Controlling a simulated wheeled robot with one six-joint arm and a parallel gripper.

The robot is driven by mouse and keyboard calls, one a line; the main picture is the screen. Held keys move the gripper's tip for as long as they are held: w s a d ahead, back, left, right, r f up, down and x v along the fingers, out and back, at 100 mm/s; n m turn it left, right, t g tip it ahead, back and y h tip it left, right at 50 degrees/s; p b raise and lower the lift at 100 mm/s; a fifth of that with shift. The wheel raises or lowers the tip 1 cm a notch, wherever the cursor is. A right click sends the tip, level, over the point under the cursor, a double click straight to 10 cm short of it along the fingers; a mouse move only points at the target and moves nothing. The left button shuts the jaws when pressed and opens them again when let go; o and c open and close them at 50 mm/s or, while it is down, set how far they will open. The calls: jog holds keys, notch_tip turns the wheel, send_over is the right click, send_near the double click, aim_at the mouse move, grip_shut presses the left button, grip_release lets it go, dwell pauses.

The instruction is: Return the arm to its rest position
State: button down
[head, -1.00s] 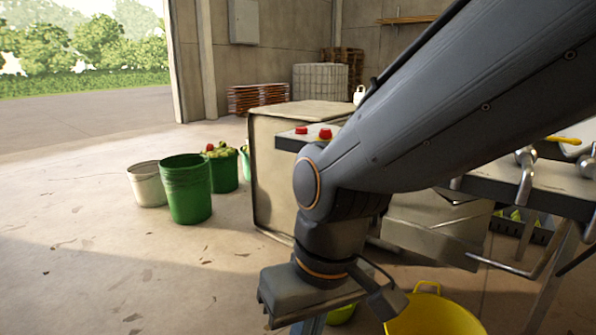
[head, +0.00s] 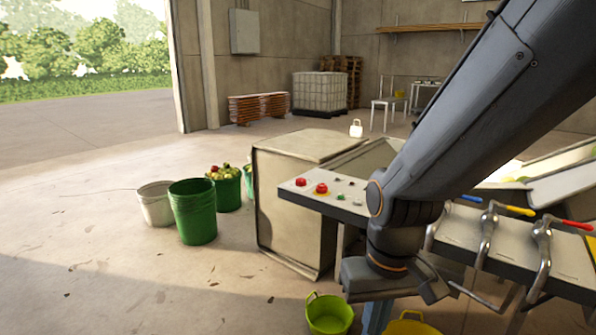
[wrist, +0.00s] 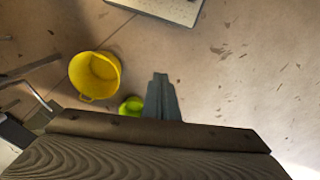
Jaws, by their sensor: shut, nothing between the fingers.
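My arm (head: 470,130) reaches in from the upper right of the head view, bent at a joint beside the control panel. My gripper (head: 376,318) hangs below its wrist, pointing down, with its tips cut off by the bottom edge. In the wrist view its fingers (wrist: 161,80) are together over bare floor with nothing between them. A lime-green tub (head: 329,314) sits on the floor just left of the gripper. A yellow tub (head: 408,327) shows partly beneath the wrist; the wrist view shows the yellow tub (wrist: 95,75) whole and apart from the fingers.
A control panel (head: 335,190) with red buttons is close left of the arm, by a large beige cabinet (head: 285,205). A bench with coloured-handled levers (head: 490,225) stands right. Green buckets (head: 193,212) and a pale bucket (head: 156,205) stand left.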

jog(key=s+d+r+m+p, duration=0.1)
jog(key=s+d+r+p, duration=0.1)
jog(key=d+r+p, duration=0.5)
jog(key=r+p, duration=0.1)
jog(key=p, duration=0.1)
jog(key=shift+m+h+p, duration=0.3)
jog(key=shift+m, duration=0.1)
dwell(1.6)
